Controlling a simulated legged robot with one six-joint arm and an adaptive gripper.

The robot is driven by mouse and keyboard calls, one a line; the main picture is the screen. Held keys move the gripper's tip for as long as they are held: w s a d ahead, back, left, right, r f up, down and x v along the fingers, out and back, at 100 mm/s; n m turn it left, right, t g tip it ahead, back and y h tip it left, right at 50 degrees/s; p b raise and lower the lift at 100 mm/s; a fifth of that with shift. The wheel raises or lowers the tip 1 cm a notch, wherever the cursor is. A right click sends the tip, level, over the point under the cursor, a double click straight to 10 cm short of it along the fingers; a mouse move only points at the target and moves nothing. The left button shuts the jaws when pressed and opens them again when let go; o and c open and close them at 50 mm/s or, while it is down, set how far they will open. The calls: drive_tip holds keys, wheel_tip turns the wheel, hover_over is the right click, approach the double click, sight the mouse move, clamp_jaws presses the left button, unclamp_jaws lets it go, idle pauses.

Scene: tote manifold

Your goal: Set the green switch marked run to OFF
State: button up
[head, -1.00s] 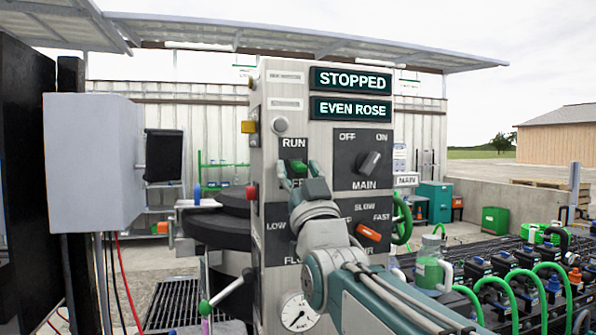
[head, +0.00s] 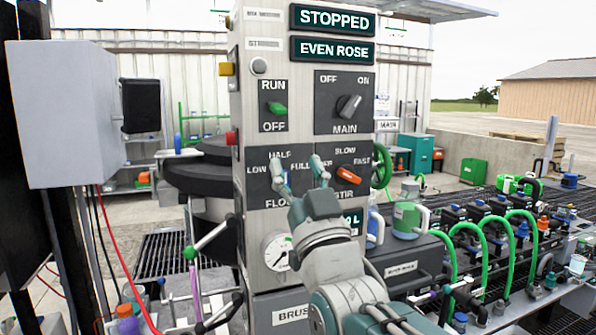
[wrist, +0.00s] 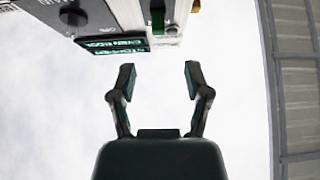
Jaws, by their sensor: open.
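The green switch (head: 276,108) sits on a black plate at the upper left of the grey control panel (head: 255,220). RUN is printed above it and OFF below. Its short lever sticks out between the two words; I cannot tell which way it is set. It also shows in the wrist view (wrist: 157,20), near the top edge. My gripper (head: 298,170) is open and empty, with its fingertips below and right of the switch, over the HALF/FULL dial area. In the wrist view, its two fingers (wrist: 158,78) are spread apart, with sky between them.
Displays (head: 333,18) read STOPPED and EVEN ROSE. The MAIN knob (head: 348,107) is right of the switch, and an orange lever (head: 352,178) is below it. A grey box (head: 65,115) stands left. Green-hosed equipment (head: 490,235) lies right.

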sight(281, 114)
drive_tip(key=shift+s+f, duration=0.15)
drive_tip(key=w+r+g, duration=0.1)
drive_tip(key=w+r, duration=0.1)
drive_tip(key=w, duration=0.1)
drive_tip(key=w+a+r+g, duration=0.1)
drive_tip(key=w+r, duration=0.2)
drive_tip(key=w+a+r, duration=0.1)
drive_tip(key=w+r, duration=0.1)
drive_tip(key=w, duration=0.1)
drive_tip(key=shift+a+r+g+h, duration=0.2)
drive_tip(key=shift+r+g+h, duration=0.15)
drive_tip(key=shift+g+h, duration=0.05)
idle(0.5)
clamp_jaws()
